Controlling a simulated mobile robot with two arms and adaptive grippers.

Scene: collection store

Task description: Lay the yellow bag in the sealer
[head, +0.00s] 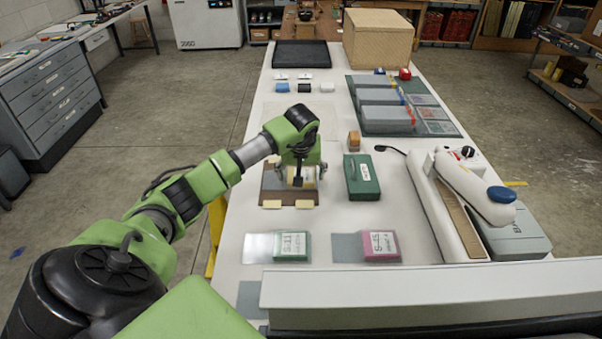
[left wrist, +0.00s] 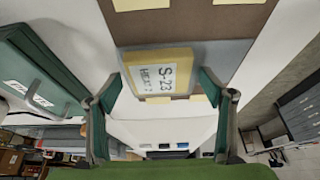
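In the left wrist view the fingers of my left gripper (left wrist: 162,92) are apart, one on each side of the bag, with a visible gap at the right finger; contact at the left finger is unclear. The sealer (head: 476,192), long and white with a blue knob, stands at the right of the table. My right gripper is not in view.
A green box with a handle (head: 362,180) stands between the board and the sealer. A green bag (head: 292,247) and a pink bag (head: 380,246) lie in front. A small wooden block (head: 354,140) and grey trays (head: 386,119) are farther back.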

